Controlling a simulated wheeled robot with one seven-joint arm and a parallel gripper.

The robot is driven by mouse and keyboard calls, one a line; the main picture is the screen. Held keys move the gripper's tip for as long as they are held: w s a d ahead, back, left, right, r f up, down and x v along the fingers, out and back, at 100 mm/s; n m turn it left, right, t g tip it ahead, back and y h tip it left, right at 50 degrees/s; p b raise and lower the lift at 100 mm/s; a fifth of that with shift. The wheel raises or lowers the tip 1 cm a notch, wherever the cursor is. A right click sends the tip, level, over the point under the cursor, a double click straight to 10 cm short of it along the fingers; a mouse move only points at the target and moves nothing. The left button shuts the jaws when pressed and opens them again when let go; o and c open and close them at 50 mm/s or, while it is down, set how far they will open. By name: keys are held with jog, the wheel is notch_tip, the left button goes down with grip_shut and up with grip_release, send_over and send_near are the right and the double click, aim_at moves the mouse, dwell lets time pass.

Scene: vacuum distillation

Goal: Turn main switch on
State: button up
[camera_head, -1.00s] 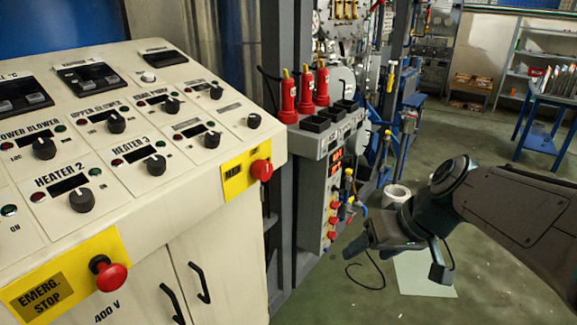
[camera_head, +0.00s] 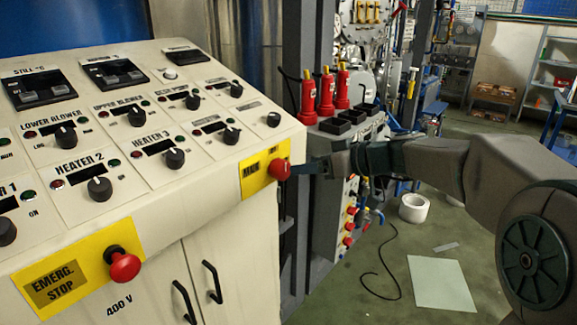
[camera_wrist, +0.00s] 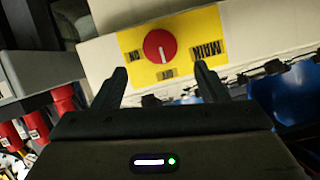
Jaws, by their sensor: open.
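The main switch is a red round knob (camera_wrist: 160,46) on a yellow plate (camera_wrist: 205,35) marked MAIN. In the wrist view its white mark points down the picture toward a small label; another small label sits to its left. In the head view the knob (camera_head: 281,170) stands on the right end of the cream panel's front. My gripper (camera_wrist: 163,76) is open and empty. Its two fingers point at the knob, which lies between them in the picture and just past the tips. In the head view my gripper (camera_head: 302,168) is right beside the knob; contact is hard to tell.
The cream control panel (camera_head: 215,150) carries several black knobs. A red emergency stop button (camera_head: 124,266) is on its front left. A grey post (camera_head: 311,60) and a rack with red-and-yellow fittings (camera_head: 325,95) stand close behind my gripper.

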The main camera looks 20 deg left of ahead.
aim_at(286, 168)
jog(key=p+x, duration=0.1)
jog(key=x, duration=0.6)
jog(key=shift+f, duration=0.1)
jog(key=c, duration=1)
